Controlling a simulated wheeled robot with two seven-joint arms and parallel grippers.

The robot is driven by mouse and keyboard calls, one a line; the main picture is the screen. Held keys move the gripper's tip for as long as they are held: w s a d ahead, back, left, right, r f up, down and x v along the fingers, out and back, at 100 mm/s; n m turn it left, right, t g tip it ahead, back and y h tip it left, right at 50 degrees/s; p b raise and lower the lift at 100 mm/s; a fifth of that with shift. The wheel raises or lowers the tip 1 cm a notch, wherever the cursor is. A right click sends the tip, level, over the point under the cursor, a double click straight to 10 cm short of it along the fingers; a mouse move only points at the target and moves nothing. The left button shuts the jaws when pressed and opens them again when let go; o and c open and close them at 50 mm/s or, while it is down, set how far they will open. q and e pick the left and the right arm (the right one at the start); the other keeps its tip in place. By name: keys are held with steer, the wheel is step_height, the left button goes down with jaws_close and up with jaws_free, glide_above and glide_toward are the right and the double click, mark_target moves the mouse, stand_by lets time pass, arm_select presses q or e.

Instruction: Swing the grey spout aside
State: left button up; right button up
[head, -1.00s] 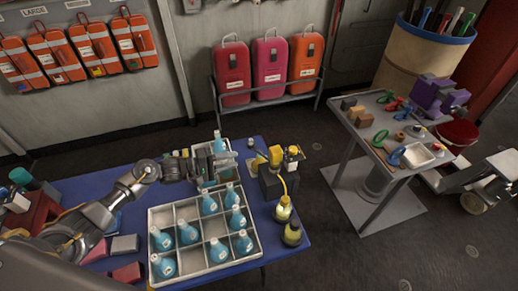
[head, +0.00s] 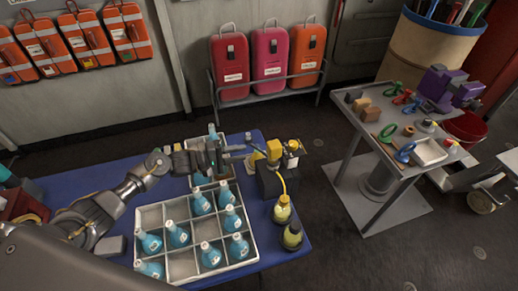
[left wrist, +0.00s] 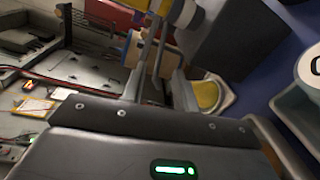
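A yellow-headed dispenser (head: 274,150) on a black block (head: 270,182) stands at the right end of the blue table. A short grey piece, apparently the spout (head: 254,157), sticks out from its left side; its outline is small and partly unclear. My left gripper (head: 240,152) is just left of it, fingers pointing right toward it. The fingers look apart, with no clear grip on anything. In the left wrist view, the gripper's long grey fingers (left wrist: 148,62) reach up toward a yellow and white cylinder (left wrist: 182,10). My right gripper is out of view.
A white divided crate (head: 165,268) with several blue bottles stands in front of my left arm. A blue bottle (head: 213,131) stands behind the gripper. Two yellowish bottles (head: 282,208) stand near the table's right edge. A grey side table (head: 365,128) with tools is further right.

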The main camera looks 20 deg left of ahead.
mark_target(258, 150)
arm_select(q)
steer(key=p+x, duration=0.1)
steer(key=x, duration=0.6)
steer(key=shift+w+d, duration=0.25)
steer(key=shift+c, duration=0.3)
jaws_close()
